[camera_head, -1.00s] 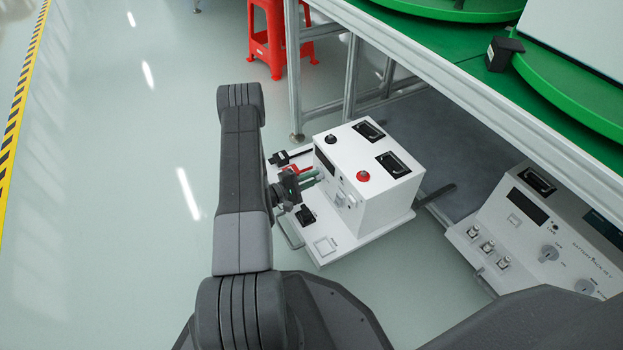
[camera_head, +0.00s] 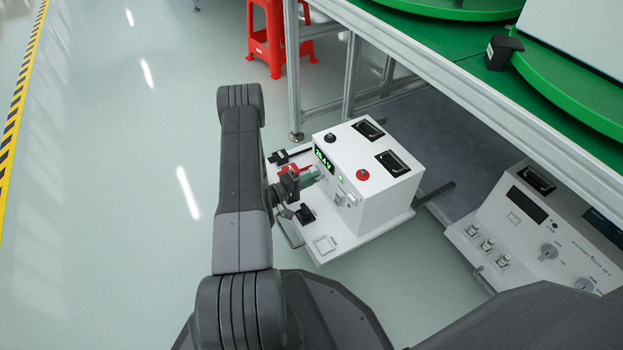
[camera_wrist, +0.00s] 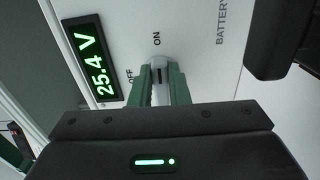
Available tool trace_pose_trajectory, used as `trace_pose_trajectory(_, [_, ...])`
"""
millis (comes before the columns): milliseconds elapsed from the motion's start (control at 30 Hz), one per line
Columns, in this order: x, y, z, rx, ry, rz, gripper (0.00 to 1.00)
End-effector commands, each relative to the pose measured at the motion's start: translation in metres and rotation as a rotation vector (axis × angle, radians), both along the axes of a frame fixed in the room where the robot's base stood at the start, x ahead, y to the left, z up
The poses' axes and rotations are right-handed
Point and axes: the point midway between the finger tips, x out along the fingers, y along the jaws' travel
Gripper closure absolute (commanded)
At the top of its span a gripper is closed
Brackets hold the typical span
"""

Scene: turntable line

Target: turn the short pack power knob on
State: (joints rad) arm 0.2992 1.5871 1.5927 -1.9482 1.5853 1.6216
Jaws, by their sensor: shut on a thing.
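The short battery pack is a white box (camera_head: 384,207) on a white base, standing on the floor at the middle of the head view. Its front display is lit green, and in the wrist view the display (camera_wrist: 92,60) reads 25.4 V. The grey power knob (camera_wrist: 158,68) sits between my green fingertips, beside the printed OFF and ON marks. Its pointer line runs roughly toward the ON mark. My gripper (camera_wrist: 160,85) is shut on the knob; it also shows in the head view (camera_head: 312,177), where the fingers hide the knob.
A second, wider white pack (camera_head: 520,235) with knobs stands at the right. A green-topped table (camera_head: 470,45) with metal legs is behind, and a red stool (camera_head: 268,40) is at the back. The floor at the left is clear.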

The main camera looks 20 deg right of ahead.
Motion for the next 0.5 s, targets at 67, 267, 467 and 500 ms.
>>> trace_pose_trajectory(67, [-0.0005, 0.0004, -0.0009, 0.002, 0.000, 0.000, 1.00])
trace_pose_trajectory(267, [-0.0005, 0.0004, -0.0010, 0.002, 0.000, 0.000, 0.77])
trace_pose_trajectory(467, [-0.0003, 0.0002, -0.0006, 0.001, 0.000, 0.000, 0.63])
trace_pose_trajectory(500, [-0.0002, 0.0002, -0.0005, 0.001, 0.000, 0.000, 0.63])
